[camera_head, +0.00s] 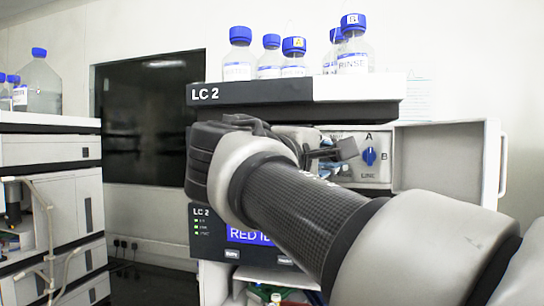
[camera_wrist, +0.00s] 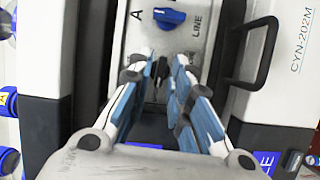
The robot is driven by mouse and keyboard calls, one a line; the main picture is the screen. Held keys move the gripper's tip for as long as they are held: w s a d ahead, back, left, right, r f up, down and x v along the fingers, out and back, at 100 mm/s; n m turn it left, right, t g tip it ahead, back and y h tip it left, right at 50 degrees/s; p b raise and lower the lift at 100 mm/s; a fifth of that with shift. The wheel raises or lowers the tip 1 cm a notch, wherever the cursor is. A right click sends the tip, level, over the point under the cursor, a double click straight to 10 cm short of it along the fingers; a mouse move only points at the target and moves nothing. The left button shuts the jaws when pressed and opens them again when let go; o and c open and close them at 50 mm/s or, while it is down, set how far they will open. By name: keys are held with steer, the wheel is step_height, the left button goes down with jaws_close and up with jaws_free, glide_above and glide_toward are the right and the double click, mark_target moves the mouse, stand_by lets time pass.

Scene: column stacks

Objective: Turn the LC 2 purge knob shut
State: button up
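The LC 2 stack (camera_head: 250,92) stands in the middle of the head view. Its valve panel shows a blue knob (camera_head: 369,156) marked A, B and LINE. The same blue knob (camera_wrist: 170,18) is at the top of the wrist view, beyond my fingertips and not touched. My gripper (camera_wrist: 163,68) points at the panel with its two blue-padded fingers apart. A small dark part (camera_wrist: 160,84) shows between the fingers; I cannot tell whether it is the purge knob or whether the fingers touch it. In the head view my arm hides much of the panel.
Blue-capped bottles (camera_head: 353,50) stand on top of the stack. Another stack (camera_head: 50,150) is at the left, with a floor gap between.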

jaws_close()
steer(key=shift+m, duration=0.3)
steer(key=shift+s+d+r+m+g+y, duration=0.15)
steer(key=shift+m+y, duration=1.05)
steer(key=shift+m, duration=0.85)
steer(key=shift+w+d+r+m+g+y, duration=0.1)
steer(key=shift+d+r+m+y, duration=0.1)
steer(key=shift+m+y, duration=1.4)
steer(key=shift+s+d+r+m+g+y, duration=0.15)
steer(key=shift+m+y, duration=0.65)
steer(key=shift+m, duration=1.65)
steer(key=shift+o, duration=1.6)
jaws_free()
steer(key=shift+w, duration=0.1)
